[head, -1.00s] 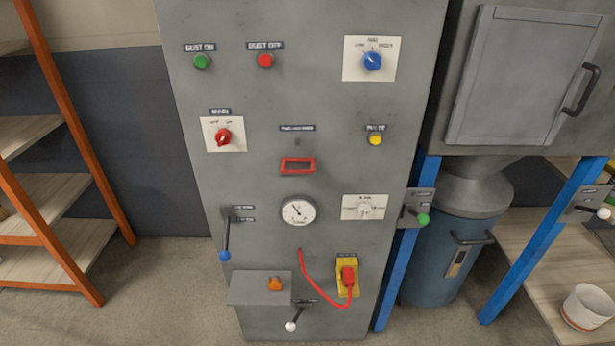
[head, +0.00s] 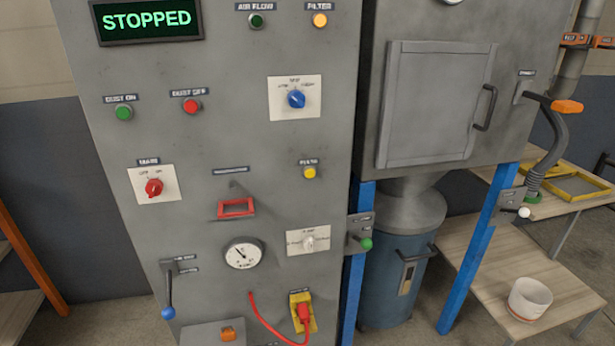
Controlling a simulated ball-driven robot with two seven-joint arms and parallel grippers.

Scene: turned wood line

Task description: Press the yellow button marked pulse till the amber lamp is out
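The yellow button (head: 310,172) sits on the right half of the grey cabinet front (head: 240,130), under a small dark label that is too blurred to read surely. An amber lamp (head: 320,20) labelled FILTER is at the top right of the cabinet and looks bright. A dark green lamp (head: 256,20) labelled AIR FLOW is to its left. A display (head: 148,20) at the top left reads STOPPED in green. Neither of my grippers shows in the head view.
Close to the yellow button are a blue selector knob (head: 296,99), a white selector plate (head: 308,241) and a red-framed slot (head: 236,207). A green-knobbed lever (head: 365,243) juts out at the cabinet's right edge. A blue-handled lever (head: 168,312) hangs lower left.

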